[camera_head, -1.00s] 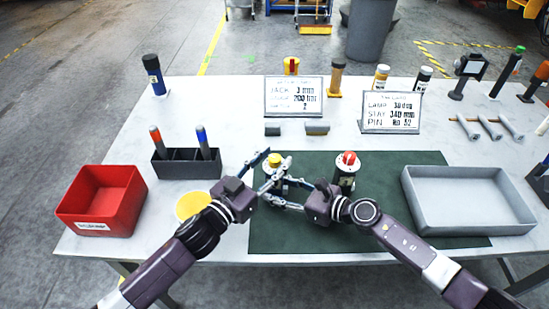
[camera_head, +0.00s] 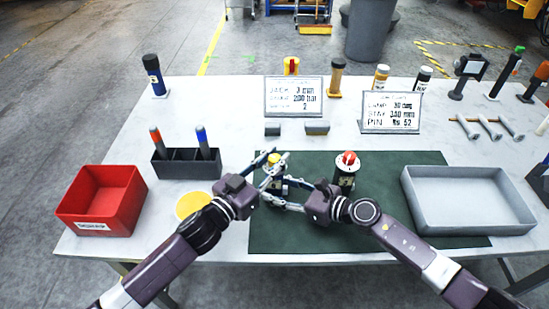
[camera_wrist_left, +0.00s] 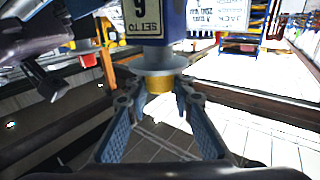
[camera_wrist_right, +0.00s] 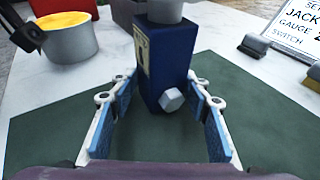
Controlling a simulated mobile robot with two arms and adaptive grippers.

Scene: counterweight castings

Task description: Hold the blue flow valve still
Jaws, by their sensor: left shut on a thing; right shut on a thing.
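The blue flow valve (camera_head: 276,186) stands upright on the green mat (camera_head: 400,165), its middle partly hidden by my fingers. Its yellow knob (camera_head: 274,158) is on top. My left gripper (camera_head: 270,163) is shut on the yellow knob; the left wrist view, upside down, shows the knob (camera_wrist_left: 160,82) between the fingers. My right gripper (camera_head: 274,184) is shut on the valve's blue body lower down. In the right wrist view the blue body (camera_wrist_right: 168,60) has a pale hex bolt (camera_wrist_right: 172,99) facing me, between the two fingers.
A dark cylinder with a red top (camera_head: 346,173) stands close right of the valve. A grey tray (camera_head: 470,228) is at right, a red bin (camera_head: 95,212) and a yellow round piece (camera_head: 192,205) at left. Sign boards (camera_head: 293,97) stand behind.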

